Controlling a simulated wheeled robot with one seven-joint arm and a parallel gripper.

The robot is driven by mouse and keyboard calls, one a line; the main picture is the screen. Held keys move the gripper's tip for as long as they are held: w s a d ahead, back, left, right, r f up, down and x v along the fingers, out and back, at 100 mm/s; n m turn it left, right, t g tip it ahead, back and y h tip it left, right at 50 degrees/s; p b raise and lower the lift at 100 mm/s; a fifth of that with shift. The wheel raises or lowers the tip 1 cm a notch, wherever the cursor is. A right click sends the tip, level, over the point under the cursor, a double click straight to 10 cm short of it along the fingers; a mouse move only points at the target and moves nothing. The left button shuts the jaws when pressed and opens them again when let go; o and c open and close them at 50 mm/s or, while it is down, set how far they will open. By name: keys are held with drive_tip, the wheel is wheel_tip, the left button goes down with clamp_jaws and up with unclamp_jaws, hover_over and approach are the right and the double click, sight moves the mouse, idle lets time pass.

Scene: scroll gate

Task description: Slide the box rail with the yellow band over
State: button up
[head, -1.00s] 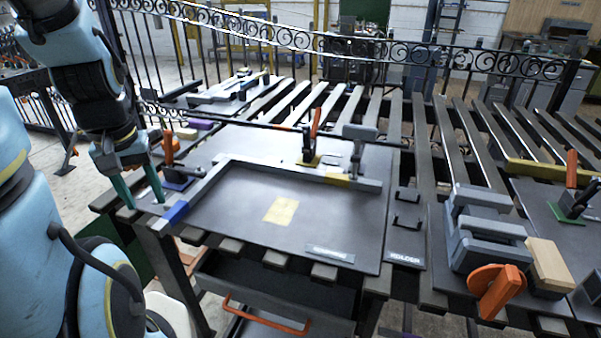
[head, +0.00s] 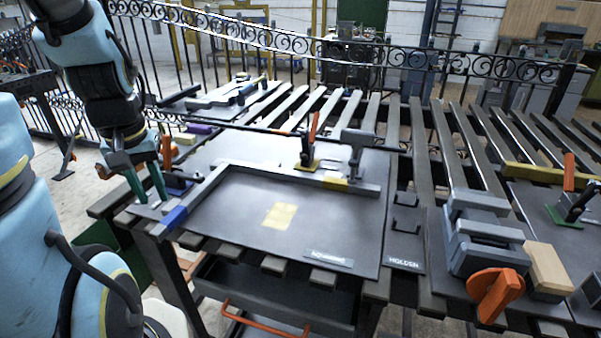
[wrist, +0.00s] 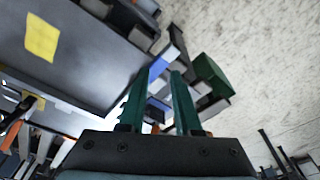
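The box rail with the yellow band (head: 300,176) is a grey bar along the back of the dark table plate. Its yellow band (head: 335,184) is near its right end, by an upright grey clamp (head: 356,150). A second grey rail with a blue band (head: 175,216) runs down the plate's left side and meets it at the back left corner. My gripper (head: 151,197) has green fingers pointing down, just left of the blue-banded end. In the wrist view my gripper (wrist: 160,75) is open, with the blue band (wrist: 158,68) showing between and beyond the fingertips; contact cannot be told.
An orange-handled clamp (head: 308,142) stands behind the back rail, and another (head: 168,160) near the left corner. A grey vise (head: 480,235) and wooden block (head: 547,268) are at the right.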

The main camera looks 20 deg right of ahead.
sight(297, 177)
drive_tip(key=w+d+m, duration=0.1)
drive_tip(key=w+d, duration=0.1)
drive_tip(key=d, duration=0.3)
drive_tip(key=w+d+m, duration=0.1)
drive_tip(key=w+d, duration=0.2)
drive_tip(key=d, duration=0.2)
drive_tip(key=w+d+m+h, duration=0.1)
drive_tip(key=w+d, duration=0.1)
drive_tip(key=d, duration=0.3)
drive_tip(key=shift+w+d+r+m+t, duration=0.2)
drive_tip(key=shift+w+d+m+t, duration=0.1)
drive_tip(key=shift+w+d+m, duration=0.1)
drive_tip(key=c, duration=0.4)
drive_tip(key=d+m, duration=0.1)
drive_tip(key=d, duration=0.5)
drive_tip(key=d+m+h, duration=0.1)
drive_tip(key=d, duration=0.4)
drive_tip(key=d+m, duration=0.1)
drive_tip(key=d, duration=0.5)
drive_tip(key=shift+d+f, duration=0.15)
drive_tip(key=shift+d, duration=0.2)
clamp_jaws()
drive_tip(key=p+x, duration=0.1)
drive_tip(key=x, duration=0.4)
drive_tip(key=p+x, duration=0.1)
drive_tip(key=x, duration=0.4)
drive_tip(key=shift+w+d, duration=0.15)
drive_tip(key=shift+d, duration=0.05)
